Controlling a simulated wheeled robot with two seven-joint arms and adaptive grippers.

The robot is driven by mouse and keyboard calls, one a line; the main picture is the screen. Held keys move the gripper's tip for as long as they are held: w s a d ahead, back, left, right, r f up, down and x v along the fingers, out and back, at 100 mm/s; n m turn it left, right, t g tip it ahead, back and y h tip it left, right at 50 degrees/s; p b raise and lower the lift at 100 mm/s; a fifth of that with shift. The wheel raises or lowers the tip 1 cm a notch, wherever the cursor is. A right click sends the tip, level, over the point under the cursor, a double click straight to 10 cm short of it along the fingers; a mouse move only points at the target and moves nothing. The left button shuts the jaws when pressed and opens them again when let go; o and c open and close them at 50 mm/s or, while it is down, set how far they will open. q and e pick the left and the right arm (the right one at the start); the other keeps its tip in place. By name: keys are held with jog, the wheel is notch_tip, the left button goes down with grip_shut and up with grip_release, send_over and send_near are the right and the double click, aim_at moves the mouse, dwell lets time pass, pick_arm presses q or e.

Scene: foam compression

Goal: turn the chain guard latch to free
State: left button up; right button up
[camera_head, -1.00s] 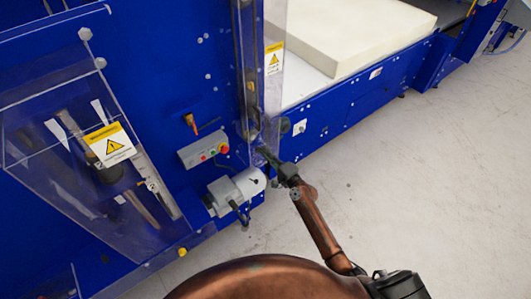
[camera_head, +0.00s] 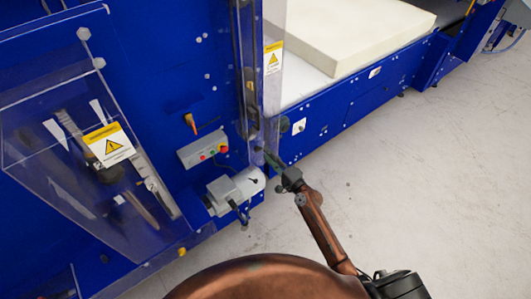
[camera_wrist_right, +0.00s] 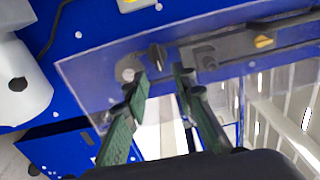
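The clear chain guard (camera_head: 272,75) is a tall see-through cover on the blue machine, and it also shows in the right wrist view (camera_wrist_right: 90,75). A small dark knob (camera_wrist_right: 157,57), which looks like the latch, sits near the guard's edge beside a pale round disc (camera_wrist_right: 128,72). My right gripper (camera_head: 268,155) is at the guard's lower end in the head view. In the wrist view its two green-padded fingers (camera_wrist_right: 160,75) are apart, with the knob just beyond the gap between their tips. I see nothing held, and contact cannot be told. My left gripper is not in view.
A grey motor (camera_head: 236,188) and a button box (camera_head: 203,149) stick out from the machine left of my right gripper. A foam block (camera_head: 365,35) lies on the bed behind. The grey floor (camera_head: 430,190) at right is clear.

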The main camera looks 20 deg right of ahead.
jog(key=v, duration=0.9)
jog(key=s+d+f+n+g+h+b, duration=0.1)
jog(key=s+d+f+g+b, duration=0.15)
jog(key=f, duration=0.95)
jog(key=s+d+f+n+g+h+b, duration=0.1)
jog(key=s+d+f+n+h, duration=0.15)
jog(key=f, duration=0.95)
jog(key=s+d+f+n+g+h+b, duration=0.1)
jog(key=s+d+f+g+b, duration=0.1)
jog(key=s+f, duration=0.6)
jog(key=s+d+f+n+g+b, duration=0.15)
jog(key=s+f, duration=0.25)
jog(key=f, duration=0.9)
jog(key=s+f+n+g+b, duration=0.1)
jog(key=s+f+n+g, duration=0.2)
jog(key=s+f, duration=0.5)
jog(key=s+f+n+g+h+b, duration=0.1)
jog(key=s+f, duration=0.7)
jog(key=s, duration=0.9)
jog(key=s+f+n+g+h+b, duration=0.1)
jog(key=s+f+n+g+b, duration=0.2)
jog(key=s+f+n+g, duration=0.2)
jog(key=s+f, duration=0.3)
jog(key=s, duration=0.4)
jog(key=shift+s+a+f+n, duration=0.2)
jog(key=shift+s+a+n, duration=0.1)
jog(key=shift+s+n, duration=0.1)
